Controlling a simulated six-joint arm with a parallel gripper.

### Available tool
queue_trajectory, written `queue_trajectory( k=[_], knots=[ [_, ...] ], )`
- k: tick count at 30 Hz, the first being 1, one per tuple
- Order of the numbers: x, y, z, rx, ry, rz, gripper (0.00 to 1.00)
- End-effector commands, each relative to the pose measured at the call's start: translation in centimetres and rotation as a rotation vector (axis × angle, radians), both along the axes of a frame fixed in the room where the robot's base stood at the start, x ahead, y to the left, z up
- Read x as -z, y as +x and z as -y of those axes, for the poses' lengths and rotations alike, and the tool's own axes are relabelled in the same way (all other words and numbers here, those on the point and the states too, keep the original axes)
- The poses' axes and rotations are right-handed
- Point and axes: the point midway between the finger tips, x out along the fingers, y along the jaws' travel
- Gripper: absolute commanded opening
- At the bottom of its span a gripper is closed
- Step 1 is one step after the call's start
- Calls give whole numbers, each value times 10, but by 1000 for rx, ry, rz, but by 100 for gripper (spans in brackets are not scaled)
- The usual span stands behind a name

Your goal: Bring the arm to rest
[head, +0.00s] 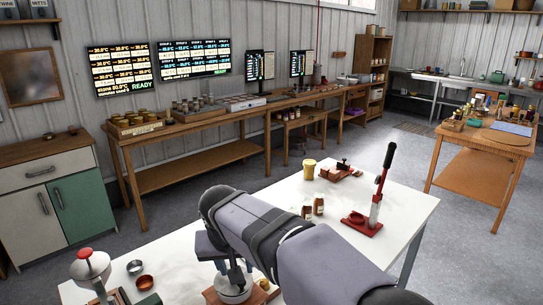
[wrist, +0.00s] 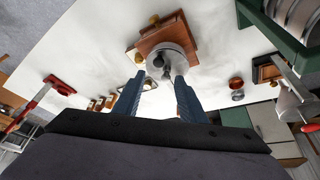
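My gripper (wrist: 159,78) shows two blue fingers standing apart in the wrist view, with a gap between them. Beyond or between the fingertips is a round metal device (wrist: 165,60) with dark knobs on a wooden base (wrist: 166,33). I see nothing clearly clamped, and the exact distance to the device cannot be told. In the head view my arm reaches over the white table (head: 285,190), and the same metal device (head: 234,288) stands below my wrist, partly hidden by it.
A red-knobbed device (head: 88,265) stands at the front left. Clear tabletop lies between the jars and the press.

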Motion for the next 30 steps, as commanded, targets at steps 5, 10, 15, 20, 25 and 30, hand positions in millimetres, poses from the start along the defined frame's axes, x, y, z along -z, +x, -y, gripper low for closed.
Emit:
queue_trajectory(
  k=[5,10,15,20,25,30],
  knots=[
    [17,-5,-9,-198,-39,-7,38],
    [81,-50,5,-369,-100,-126,38],
    [127,-108,46,-442,-125,-252,38],
    [152,-165,111,-354,-108,-375,38],
    [156,-221,179,-149,-64,-473,38],
    [139,-223,214,6,-23,-444,38]
  ],
)
